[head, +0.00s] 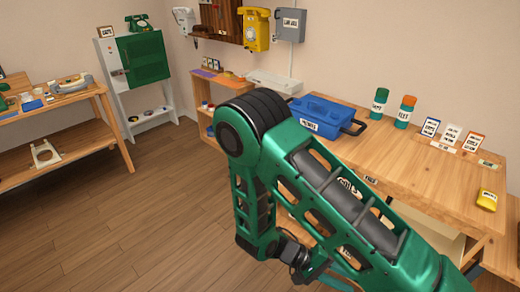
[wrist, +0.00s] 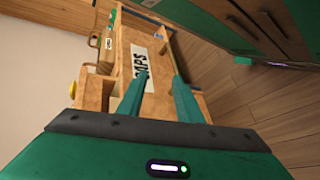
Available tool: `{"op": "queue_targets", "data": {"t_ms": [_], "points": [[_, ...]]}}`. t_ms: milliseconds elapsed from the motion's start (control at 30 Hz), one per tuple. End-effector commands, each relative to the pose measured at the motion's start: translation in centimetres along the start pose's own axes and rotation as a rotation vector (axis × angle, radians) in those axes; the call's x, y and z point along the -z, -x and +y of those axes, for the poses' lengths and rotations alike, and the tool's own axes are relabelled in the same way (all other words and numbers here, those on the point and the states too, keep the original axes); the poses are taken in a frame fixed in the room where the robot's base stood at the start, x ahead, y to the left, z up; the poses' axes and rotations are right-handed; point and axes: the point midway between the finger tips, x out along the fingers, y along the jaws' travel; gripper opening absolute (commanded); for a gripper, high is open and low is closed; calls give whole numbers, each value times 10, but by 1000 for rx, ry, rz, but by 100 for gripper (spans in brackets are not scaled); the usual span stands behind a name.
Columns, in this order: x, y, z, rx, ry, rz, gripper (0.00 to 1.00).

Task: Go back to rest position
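My green arm is folded across the middle of the head view, with its elbow raised in front of the workbench. My gripper (wrist: 157,88) shows in the wrist view as two teal fingers standing apart, with nothing visible between them but the background. Behind the fingers is a wooden drawer front or box (wrist: 158,100) with a white label that seems to read "CAPS", seen at a steep tilt. In the head view the gripper end is low in the picture, largely hidden by the arm, so its fingers cannot be made out there.
The wooden workbench (head: 430,175) on the right carries a blue toolbox (head: 322,116), two bottles, label cards and a yellow item (head: 487,200). A wooden shelf (head: 75,150) stands left and a grey cabinet with a green door (head: 143,58) at the back. The floor (head: 110,230) at left is clear.

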Motion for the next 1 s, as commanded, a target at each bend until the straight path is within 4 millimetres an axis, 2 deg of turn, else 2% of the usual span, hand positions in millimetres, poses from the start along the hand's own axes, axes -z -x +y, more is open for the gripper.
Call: {"op": "queue_targets", "data": {"t_ms": [233,533,767,1000], "points": [[11,14,56,198,-27,-109,32],[12,14,126,433,-68,-194,32],[4,7,178,610,-115,-225,32],[-15,-5,227,786,-177,-223,32]]}}
